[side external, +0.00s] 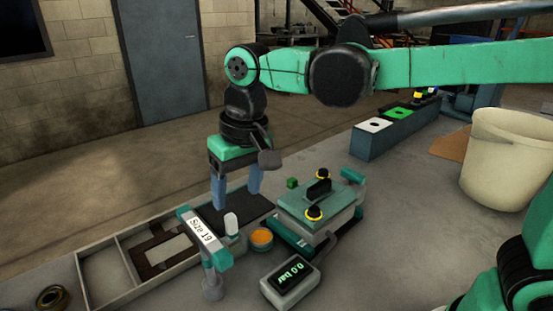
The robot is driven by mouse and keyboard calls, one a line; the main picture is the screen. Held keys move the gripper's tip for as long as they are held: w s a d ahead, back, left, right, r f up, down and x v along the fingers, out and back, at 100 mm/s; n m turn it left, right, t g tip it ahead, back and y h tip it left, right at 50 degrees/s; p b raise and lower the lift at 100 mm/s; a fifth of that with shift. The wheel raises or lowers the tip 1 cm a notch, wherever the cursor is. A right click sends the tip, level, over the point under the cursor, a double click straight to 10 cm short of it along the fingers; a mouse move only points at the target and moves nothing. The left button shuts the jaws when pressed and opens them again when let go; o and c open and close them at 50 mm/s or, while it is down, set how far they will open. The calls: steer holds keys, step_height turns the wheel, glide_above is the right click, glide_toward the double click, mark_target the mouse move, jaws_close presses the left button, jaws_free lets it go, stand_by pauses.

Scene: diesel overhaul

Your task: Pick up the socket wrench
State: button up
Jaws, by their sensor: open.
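The socket wrench (214,257) appears to be the tool with a teal bar, a white "Size 19" label and a grey shaft with a round end pointing down. It stands upright near the front middle, by the right end of the divided tray. My gripper (236,190) points down with its two blue-grey fingers apart and nothing between them. It is above and behind the wrench's bar, over a black mat (248,206). I cannot tell the exact depth gap between the fingers and the wrench.
The divided tray (122,268) holds a brown frame (148,262). A small white piece (231,223), an orange-filled cup (261,238) and a digital readout box (291,279) stand near the wrench. A teal-topped unit (322,205) is right. A bucket (500,165) stands far right.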

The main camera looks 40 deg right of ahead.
mark_target(201, 230)
steer(key=shift+g+h, duration=0.4)
steer(key=shift+g, duration=0.5)
steer(key=a, duration=0.2)
steer(key=a+f, duration=0.1)
steer(key=a, duration=0.1)
steer(key=w+a, duration=0.1)
steer(key=a, duration=0.1)
steer(key=shift+f, duration=2.95)
jaws_close()
